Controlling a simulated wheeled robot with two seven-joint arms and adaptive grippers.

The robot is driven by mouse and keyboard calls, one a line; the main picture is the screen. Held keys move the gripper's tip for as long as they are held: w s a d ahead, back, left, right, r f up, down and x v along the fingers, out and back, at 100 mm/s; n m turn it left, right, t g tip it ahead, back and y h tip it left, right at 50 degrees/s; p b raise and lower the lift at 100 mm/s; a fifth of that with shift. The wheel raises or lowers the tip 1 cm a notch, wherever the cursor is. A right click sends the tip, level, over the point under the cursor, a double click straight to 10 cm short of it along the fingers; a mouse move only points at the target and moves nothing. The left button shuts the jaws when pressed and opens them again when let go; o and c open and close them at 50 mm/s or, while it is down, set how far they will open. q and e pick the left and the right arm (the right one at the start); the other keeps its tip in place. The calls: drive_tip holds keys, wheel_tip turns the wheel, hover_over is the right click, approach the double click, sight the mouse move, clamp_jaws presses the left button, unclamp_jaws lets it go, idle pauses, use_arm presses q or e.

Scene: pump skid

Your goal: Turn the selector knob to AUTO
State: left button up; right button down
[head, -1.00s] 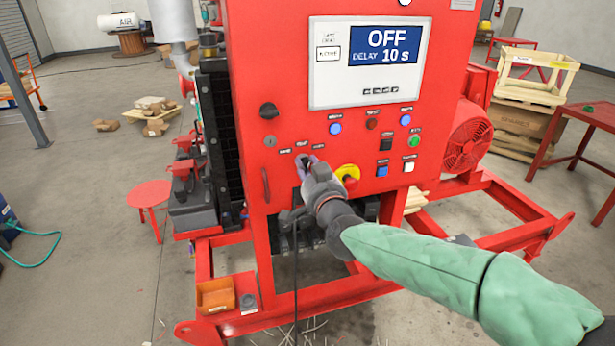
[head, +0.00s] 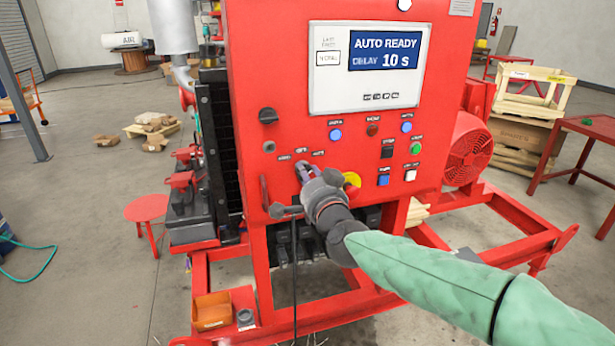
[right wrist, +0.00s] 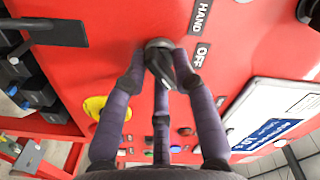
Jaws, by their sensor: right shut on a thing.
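The selector knob (right wrist: 158,47) is black and sits on the red panel (head: 290,60). In the right wrist view the purple fingers of my right gripper (right wrist: 162,66) close around it, with the labels HAND and OFF on the panel to its right. In the head view my right gripper (head: 307,173) covers most of the knob. The display (head: 385,50) above reads AUTO READY, DELAY 10 s. The knob's AUTO label cannot be read. My left gripper is out of view.
A yellow-ringed button (head: 352,180) lies right beside my right gripper. Lit buttons and a black knob (head: 268,116) are on the same panel. A door handle (head: 264,192) is to the left, and a cable hangs below.

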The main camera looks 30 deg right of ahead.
drive_tip(key=shift+f, duration=0.15)
drive_tip(key=c, duration=1.2)
unclamp_jaws()
drive_tip(key=shift+d, duration=0.2)
drive_tip(key=shift+o, duration=0.2)
drive_tip(key=shift+a, duration=0.1)
drive_tip(key=v, duration=1.2)
drive_tip(key=shift+f, duration=0.15)
